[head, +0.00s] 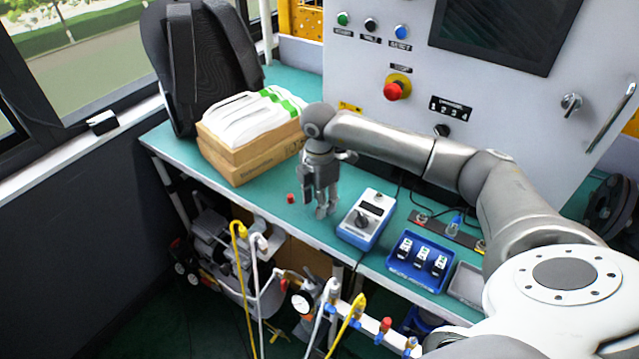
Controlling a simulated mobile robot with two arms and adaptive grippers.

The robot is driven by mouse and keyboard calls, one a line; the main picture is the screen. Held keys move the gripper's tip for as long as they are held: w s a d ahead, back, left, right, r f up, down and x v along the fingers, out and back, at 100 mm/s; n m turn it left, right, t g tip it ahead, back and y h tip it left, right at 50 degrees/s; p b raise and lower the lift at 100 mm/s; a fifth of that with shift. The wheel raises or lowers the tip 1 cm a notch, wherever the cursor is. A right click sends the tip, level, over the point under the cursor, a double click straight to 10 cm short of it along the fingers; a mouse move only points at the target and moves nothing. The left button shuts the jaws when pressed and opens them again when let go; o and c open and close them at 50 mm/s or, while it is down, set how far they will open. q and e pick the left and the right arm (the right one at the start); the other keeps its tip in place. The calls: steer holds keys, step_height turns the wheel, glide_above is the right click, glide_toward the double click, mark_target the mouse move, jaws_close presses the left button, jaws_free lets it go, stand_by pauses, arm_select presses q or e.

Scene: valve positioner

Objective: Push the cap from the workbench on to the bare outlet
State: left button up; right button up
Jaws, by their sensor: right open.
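A small red cap (291,198) lies on the green workbench (268,208), near its front edge. My right gripper (325,212) points down at the bench just right of the cap. It is open and apart from the cap, with nothing seen between its fingers. A white pipe manifold (366,326) runs below the bench front, with hoses and small blue and red fittings along it. Which of its outlets is bare is too small to tell. My left gripper is not in view.
A blue-and-white meter (366,219) and a blue tray (421,262) with several small units stand right of the gripper. A grey control cabinet (480,100) rises at the back.

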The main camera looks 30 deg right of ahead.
steer(key=shift+f, duration=0.95)
jaws_close()
